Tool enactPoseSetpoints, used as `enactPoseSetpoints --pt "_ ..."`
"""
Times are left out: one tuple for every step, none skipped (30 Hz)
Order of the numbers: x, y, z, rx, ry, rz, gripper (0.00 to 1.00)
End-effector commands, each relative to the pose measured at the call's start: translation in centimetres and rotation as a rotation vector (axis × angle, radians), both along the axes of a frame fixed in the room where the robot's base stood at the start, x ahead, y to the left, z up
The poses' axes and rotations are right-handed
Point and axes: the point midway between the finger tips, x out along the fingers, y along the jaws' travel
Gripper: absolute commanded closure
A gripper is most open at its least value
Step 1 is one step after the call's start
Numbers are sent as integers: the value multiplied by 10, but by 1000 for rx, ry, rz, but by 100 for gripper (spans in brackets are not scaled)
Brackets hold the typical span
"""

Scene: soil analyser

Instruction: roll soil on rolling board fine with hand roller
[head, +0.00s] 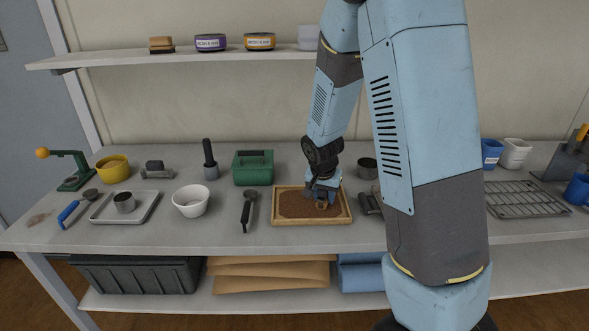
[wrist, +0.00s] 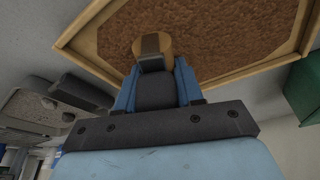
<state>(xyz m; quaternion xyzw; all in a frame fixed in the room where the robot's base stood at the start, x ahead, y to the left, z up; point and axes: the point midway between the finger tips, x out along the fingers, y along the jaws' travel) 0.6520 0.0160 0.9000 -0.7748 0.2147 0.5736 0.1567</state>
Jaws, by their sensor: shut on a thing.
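The rolling board (head: 283,221) is a shallow wooden tray with a raised rim, on the bench in front of me. Brown soil (head: 290,203) is spread across it, and the soil also fills the tray in the wrist view (wrist: 215,30). My gripper (head: 323,198) is over the right part of the board, pointing down. It is shut on the hand roller (head: 321,205), a small tan wooden piece that shows between the blue fingers in the wrist view (wrist: 152,46). The roller is at the soil; whether it touches is unclear. My fingers hide much of it.
A green box (head: 253,168) stands behind the board. A black-handled scoop (head: 248,210) and a white bowl (head: 190,201) are to its left. A metal cup (head: 366,168) and a grey block-like tool (head: 369,203) are close on the right. A wire rack (head: 527,199) lies farther right.

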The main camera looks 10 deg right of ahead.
Motion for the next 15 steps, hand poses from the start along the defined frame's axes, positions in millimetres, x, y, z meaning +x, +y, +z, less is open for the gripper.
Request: enactPoseSetpoints --pt "-1 -5 0 0 -1 -3 88" --pt "-1 -7 -2 0 0 -1 88" --pt "-2 -9 -4 -1 2 1 88" --pt "-2 -11 -3 1 0 1 88" --pt "-3 -13 1 1 -3 1 88" --pt "-3 -16 2 1 -2 3 88" --pt "-3 -15 3 0 -3 5 88" --pt "-3 -15 4 0 -3 5 88" --pt "-2 -16 18 2 -7 3 88" --pt "-2 -16 22 1 -7 2 88" --pt "-2 -17 24 2 -5 1 88" --pt "-2 -18 28 1 -4 0 88" --pt "-2 -19 31 1 -4 0 88" --pt "-2 -19 34 1 -4 -1 88" --pt "-3 -19 38 1 -4 -1 88"
